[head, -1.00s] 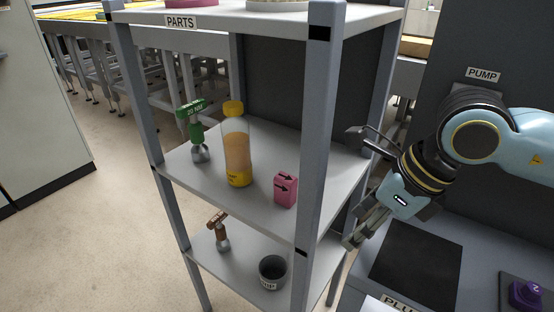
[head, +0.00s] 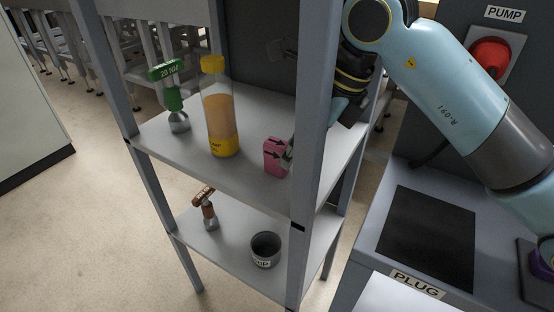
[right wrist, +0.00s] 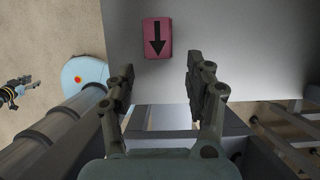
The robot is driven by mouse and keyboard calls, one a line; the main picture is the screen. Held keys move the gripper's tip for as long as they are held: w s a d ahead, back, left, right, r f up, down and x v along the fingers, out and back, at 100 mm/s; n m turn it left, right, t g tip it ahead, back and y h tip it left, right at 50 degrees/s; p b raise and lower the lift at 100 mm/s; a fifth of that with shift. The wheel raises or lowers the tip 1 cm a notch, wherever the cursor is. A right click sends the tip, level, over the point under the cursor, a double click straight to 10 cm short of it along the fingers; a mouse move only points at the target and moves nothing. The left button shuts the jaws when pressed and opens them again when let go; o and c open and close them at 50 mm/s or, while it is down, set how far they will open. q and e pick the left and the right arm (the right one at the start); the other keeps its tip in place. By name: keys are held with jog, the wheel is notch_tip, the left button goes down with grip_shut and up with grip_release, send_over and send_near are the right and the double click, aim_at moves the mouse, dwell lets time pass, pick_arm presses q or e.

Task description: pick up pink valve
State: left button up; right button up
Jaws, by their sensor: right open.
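The pink valve (head: 273,157) is a small pink block with a black arrow, standing on the middle shelf near its front right. In the right wrist view the pink valve (right wrist: 157,38) lies just beyond the fingertips, slightly left of the middle of the gap. My right gripper (right wrist: 160,72) is open and empty. In the head view my right gripper (head: 286,102) is partly hidden by the front shelf post; its lower finger overlaps the valve's right edge, and I cannot tell if it touches. A small dark shape at the right wrist view's left edge looks like my left gripper (right wrist: 20,87).
The front post (head: 311,110) stands close to my right gripper. A bottle (head: 220,115) and a green-handled tool (head: 173,95) stand left of the valve. The lower shelf holds a brown-handled tool (head: 208,212) and a dark cup (head: 265,250). A dark mat (head: 428,236) lies on the bench.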

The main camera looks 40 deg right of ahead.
aim_at(282, 144)
jog(key=w, duration=0.1)
jog(key=w+a+b, duration=0.1)
jog(key=shift+w+a+f, duration=0.15)
jog(key=shift+w+f, duration=0.25)
jog(key=shift+b+x, duration=0.75)
jog(key=shift+x, duration=0.05)
jog(key=shift+f+b, duration=0.3)
pick_arm(q)
jog(key=s+f, duration=0.3)
jog(key=shift+d+f, duration=0.15)
pick_arm(e)
jog(key=shift+w+r, duration=0.1)
pick_arm(q)
jog(key=shift+w, duration=0.1)
pick_arm(e)
jog(key=shift+c, duration=0.4)
grip_shut()
pick_arm(q)
jog(key=shift+w, duration=0.3)
pick_arm(e)
jog(key=shift+r, duration=0.1)
